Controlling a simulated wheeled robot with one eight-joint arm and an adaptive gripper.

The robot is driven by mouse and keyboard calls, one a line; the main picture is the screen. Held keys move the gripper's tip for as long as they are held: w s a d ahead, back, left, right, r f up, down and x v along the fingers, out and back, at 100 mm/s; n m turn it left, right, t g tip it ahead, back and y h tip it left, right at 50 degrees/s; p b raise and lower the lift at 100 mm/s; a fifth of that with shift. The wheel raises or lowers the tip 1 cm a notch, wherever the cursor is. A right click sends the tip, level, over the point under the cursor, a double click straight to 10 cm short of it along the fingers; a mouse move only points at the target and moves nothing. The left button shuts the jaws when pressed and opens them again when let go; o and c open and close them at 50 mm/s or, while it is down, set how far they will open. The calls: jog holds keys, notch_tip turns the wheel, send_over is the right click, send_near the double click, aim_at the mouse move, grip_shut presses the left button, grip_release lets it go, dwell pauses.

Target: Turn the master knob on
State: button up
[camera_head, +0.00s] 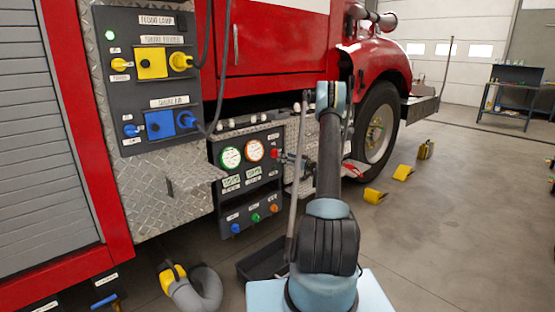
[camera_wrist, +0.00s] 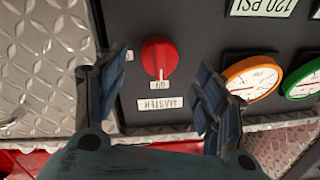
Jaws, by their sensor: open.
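The red master knob (camera_wrist: 160,57) is on a dark panel, with an "ON" label and a "MASTER" label (camera_wrist: 166,103) just below it; the lettering is upside down in the wrist view. The knob also shows small and red in the head view (camera_head: 274,153), at the right side of the lower panel. My gripper (camera_wrist: 162,84) is open, with one finger on each side of the knob and a visible gap on both sides. Its fingers do not appear to touch the knob. In the head view my gripper (camera_head: 291,159) is close to the panel and partly hidden by my arm.
A green-rimmed gauge (camera_head: 231,158) and an orange-rimmed gauge (camera_head: 254,151) sit left of the knob in the head view. Small coloured knobs line the panel's bottom. A diamond-plate step (camera_head: 190,178) juts out at left.

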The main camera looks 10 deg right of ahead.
aim_at(276, 154)
jog(key=shift+x, duration=3)
